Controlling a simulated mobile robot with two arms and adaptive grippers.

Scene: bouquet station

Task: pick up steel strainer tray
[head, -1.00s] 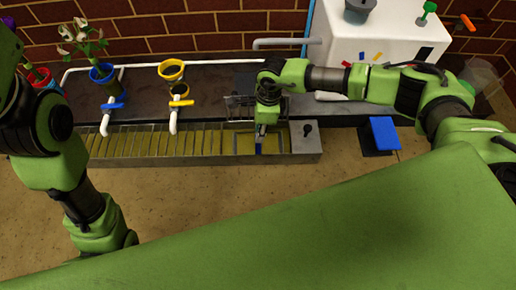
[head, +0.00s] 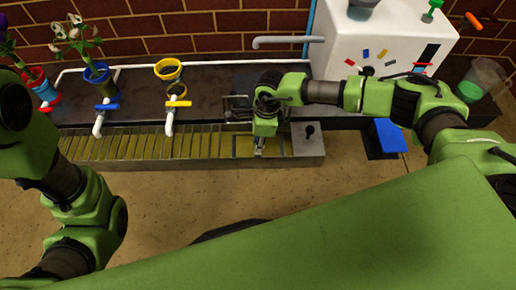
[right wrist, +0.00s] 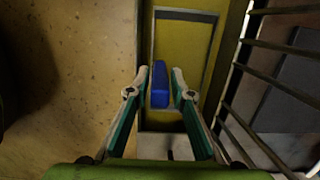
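The steel strainer tray (head: 277,146) appears to be the framed rectangular panel, yellow-looking, at the right end of the long slatted trough. It also shows in the right wrist view (right wrist: 190,40), with a blue bar like a handle (right wrist: 160,84) on it. My right gripper (head: 259,150) is over the tray and hides the blue bar in the head view. In the right wrist view its fingers (right wrist: 160,71) are open, one on each side of the bar. I cannot tell whether they touch it. My left arm is at the left; its gripper is out of view.
The slatted trough (head: 120,160) runs left along the bench. A wire rack (right wrist: 262,110) stands close to my right gripper. A white machine (head: 370,50) stands at the right.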

